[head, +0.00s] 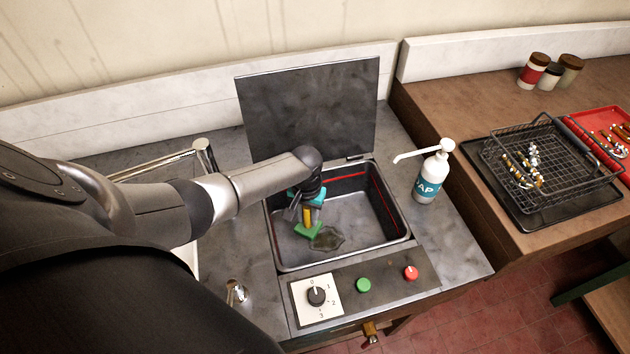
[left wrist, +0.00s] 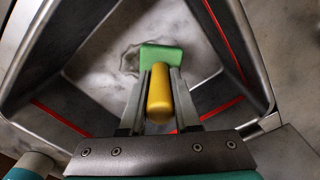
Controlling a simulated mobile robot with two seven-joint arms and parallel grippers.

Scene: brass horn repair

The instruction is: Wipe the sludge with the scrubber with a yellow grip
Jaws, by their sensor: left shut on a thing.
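My left gripper (head: 307,213) reaches down into the open sink-like tank (head: 350,222). It is shut on the yellow grip of the scrubber (left wrist: 158,95). The scrubber has a green pad (head: 306,231), which also shows in the left wrist view (left wrist: 161,56). The pad is low in the tank, at the near left part of its floor. The sludge (head: 328,239) is a dark greenish-brown patch on the tank floor, just right of the pad. I cannot tell whether the pad touches the floor. My right gripper is not in view.
The tank's grey lid (head: 308,105) stands open behind it. A soap pump bottle (head: 431,175) stands right of the tank. A panel with a dial (head: 316,295), a green button (head: 363,285) and a red button (head: 410,272) lies in front. A wire basket (head: 540,170) stands on the wooden counter.

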